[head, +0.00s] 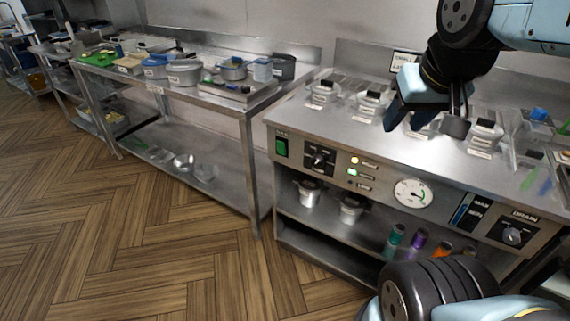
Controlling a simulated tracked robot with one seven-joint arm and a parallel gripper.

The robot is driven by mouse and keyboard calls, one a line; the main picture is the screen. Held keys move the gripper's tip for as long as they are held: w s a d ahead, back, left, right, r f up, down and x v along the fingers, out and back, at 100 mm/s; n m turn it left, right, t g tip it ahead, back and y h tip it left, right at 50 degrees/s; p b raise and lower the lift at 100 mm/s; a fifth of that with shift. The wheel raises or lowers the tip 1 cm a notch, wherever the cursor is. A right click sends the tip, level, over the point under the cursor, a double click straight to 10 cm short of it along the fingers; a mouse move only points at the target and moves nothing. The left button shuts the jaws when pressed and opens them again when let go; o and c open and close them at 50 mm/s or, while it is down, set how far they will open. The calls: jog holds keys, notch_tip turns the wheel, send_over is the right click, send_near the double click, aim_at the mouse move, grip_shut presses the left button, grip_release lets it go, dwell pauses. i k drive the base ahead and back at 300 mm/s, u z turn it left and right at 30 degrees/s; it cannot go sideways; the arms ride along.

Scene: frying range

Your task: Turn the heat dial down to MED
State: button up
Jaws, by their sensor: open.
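A black dial knob (319,160) sits on a dark square plate at the left of the range's front panel (385,217), right of a green switch. It looks like the heat dial, but its marks are too small to read, so I cannot tell its setting. My gripper (426,122) is at the upper right, open, above the range's worktop. It is apart from the dial, to its right and higher. Nothing shows between its fingers.
The panel also carries indicator lights (354,160), a round gauge (413,194) and a DRAIN knob (513,236). Lidded containers (323,92) stand on the worktop. Pots (309,192) and coloured bottles (394,238) are on the shelf below. The wooden floor (120,225) at left is clear.

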aim_at(317, 160)
jog(key=u, duration=1.1)
jog(key=k, duration=1.1)
jog(key=z, duration=1.05)
jog(key=i, duration=1)
jog(key=u, duration=0.05)
